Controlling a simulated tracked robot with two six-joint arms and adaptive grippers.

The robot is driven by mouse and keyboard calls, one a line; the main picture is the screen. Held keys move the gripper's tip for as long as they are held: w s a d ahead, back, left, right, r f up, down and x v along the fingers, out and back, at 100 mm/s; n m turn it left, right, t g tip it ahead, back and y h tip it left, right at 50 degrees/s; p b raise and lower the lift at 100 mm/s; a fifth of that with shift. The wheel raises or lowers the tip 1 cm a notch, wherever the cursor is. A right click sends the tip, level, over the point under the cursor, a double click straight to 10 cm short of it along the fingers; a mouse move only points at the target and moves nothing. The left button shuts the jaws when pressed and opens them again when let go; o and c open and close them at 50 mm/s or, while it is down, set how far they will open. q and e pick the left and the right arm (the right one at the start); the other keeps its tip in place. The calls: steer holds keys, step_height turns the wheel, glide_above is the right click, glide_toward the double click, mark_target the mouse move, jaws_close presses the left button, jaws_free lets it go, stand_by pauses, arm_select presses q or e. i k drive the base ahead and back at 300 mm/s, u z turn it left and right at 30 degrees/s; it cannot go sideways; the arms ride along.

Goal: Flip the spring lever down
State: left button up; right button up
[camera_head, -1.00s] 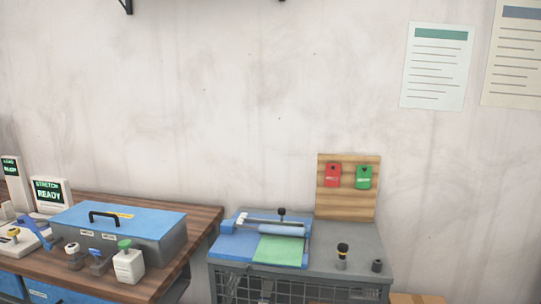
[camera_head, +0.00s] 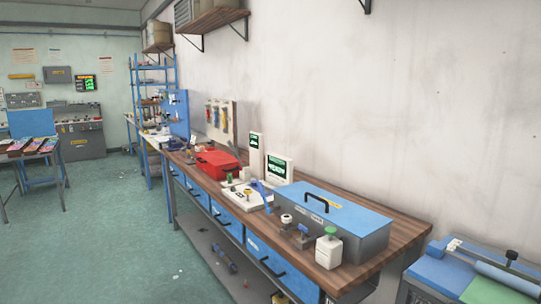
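No part is clearly recognisable as the spring lever. A blue upright lever-like part (camera_head: 262,191) stands tilted on a white device (camera_head: 238,188) on the wooden bench. A black-knobbed part (camera_head: 511,256) stands by the blue roller on the press-like station (camera_head: 450,271) at the lower right, which the picture edge cuts off. I cannot tell whether either is the spring lever. Neither of my grippers is in view.
The wooden bench (camera_head: 400,228) runs along the wall with a blue-lidded toolbox (camera_head: 335,212), a white bottle with a green cap (camera_head: 328,248), small screens (camera_head: 279,169) and a red case (camera_head: 217,163). A side table (camera_head: 30,155) stands far left. Open green floor (camera_head: 120,230) lies between.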

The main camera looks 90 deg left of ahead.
mark_target(229, 143)
steer(key=z, duration=0.55)
steer(key=i, duration=0.15)
steer(key=u, duration=1.8)
steer(key=i, duration=0.25)
steer(key=u, duration=1.8)
steer(key=k, duration=0.55)
steer(key=u, duration=0.45)
steer(key=i, duration=1.65)
steer(key=z, duration=0.35)
